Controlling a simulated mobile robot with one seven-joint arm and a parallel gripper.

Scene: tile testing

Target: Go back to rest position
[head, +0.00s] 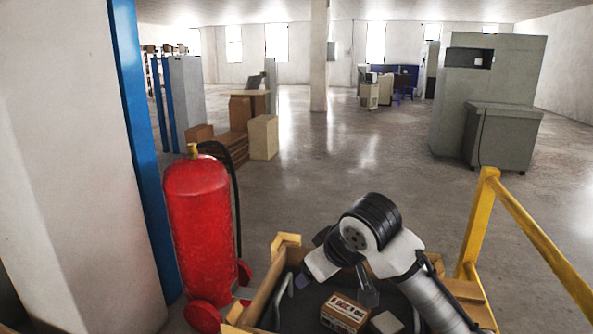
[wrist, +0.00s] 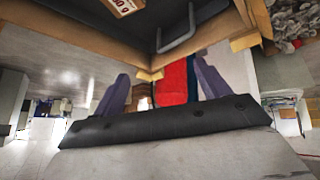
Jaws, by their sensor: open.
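My gripper (wrist: 163,88) shows in the wrist view with its two grey fingers spread wide apart. It is open and nothing is between the fingers. The wrist view is tilted, with the wooden crate's edge (wrist: 85,45) across the top and the red fire extinguisher (wrist: 172,82) behind the gap between the fingers. In the head view my arm is bent over the crate (head: 253,291) at the bottom centre. The arm's links partly hide the gripper there, so I cannot make out both fingertips.
In the crate lie a small printed box (head: 344,312) and a pale block (head: 386,322). A red fire extinguisher (head: 200,225) stands just left of the crate, beside a white pillar (head: 75,170). A yellow railing (head: 535,235) is at right.

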